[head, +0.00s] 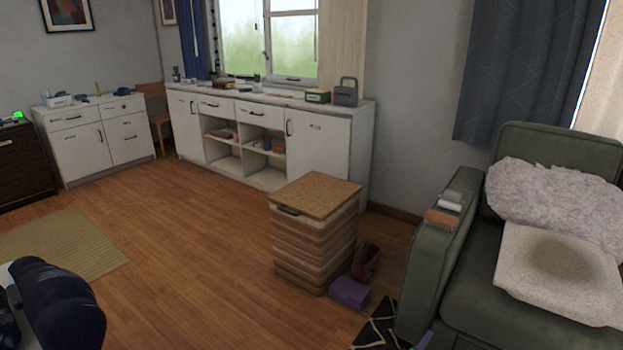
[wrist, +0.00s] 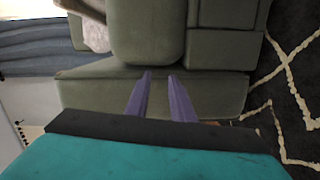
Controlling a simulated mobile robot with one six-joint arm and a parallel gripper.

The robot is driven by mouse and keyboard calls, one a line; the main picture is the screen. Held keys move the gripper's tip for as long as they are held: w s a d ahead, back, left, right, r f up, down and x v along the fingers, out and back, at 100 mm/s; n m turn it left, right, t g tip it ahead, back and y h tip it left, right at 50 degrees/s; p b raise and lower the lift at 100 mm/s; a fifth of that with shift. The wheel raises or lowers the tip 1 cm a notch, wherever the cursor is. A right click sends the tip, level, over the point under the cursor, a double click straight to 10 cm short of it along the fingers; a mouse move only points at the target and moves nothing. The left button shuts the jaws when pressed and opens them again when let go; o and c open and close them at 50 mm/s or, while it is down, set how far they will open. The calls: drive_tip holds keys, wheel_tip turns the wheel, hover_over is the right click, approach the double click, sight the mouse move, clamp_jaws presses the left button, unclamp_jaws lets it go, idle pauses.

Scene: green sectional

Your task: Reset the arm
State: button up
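My gripper (wrist: 160,76) shows in the wrist view as two purple fingers. They stand apart, with nothing between them. The green sofa (wrist: 150,95) lies beyond the fingertips. I cannot tell how far the tips are from it. In the head view, a dark rounded part of my arm shows at the lower left. A small purple piece stands at the bottom edge by the green sofa (head: 420,265); I cannot tell whether it is a finger.
A wooden box (head: 315,240) stands mid-floor with a purple box (head: 348,293) beside it. White cabinets (head: 318,150) line the back wall. A dark patterned rug (wrist: 290,95) lies beside the sofa. The wooden floor (head: 170,240) at left-centre is open.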

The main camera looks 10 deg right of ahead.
drive_tip(key=a+r+n+y+p, duration=0.3)
drive_tip(key=a+y+p, duration=0.6)
drive_tip(key=a, duration=1.7)
drive_tip(key=s+a+g+y, duration=0.2)
drive_tip(key=s+a+y, duration=0.25)
drive_tip(key=a, duration=0.25)
drive_tip(key=s+a+m+g+y+p, duration=0.1)
drive_tip(key=s+a+g, duration=0.2)
drive_tip(key=s, duration=0.5)
drive_tip(key=s+a+m+g, duration=0.1)
drive_tip(key=s+a+g, duration=0.25)
drive_tip(key=s, duration=0.55)
drive_tip(key=s+d+r+m+g, duration=0.1)
drive_tip(key=s+r+m+g, duration=0.1)
drive_tip(key=s, duration=0.7)
drive_tip(key=s+d+r+m+g, duration=0.1)
drive_tip(key=s+m+g, duration=0.4)
drive_tip(key=s, duration=0.5)
drive_tip(key=shift+d+r+g+h, duration=0.25)
drive_tip(key=shift+r+g+h, duration=0.15)
drive_tip(key=shift+g, duration=0.15)
drive_tip(key=shift+s, duration=0.1)
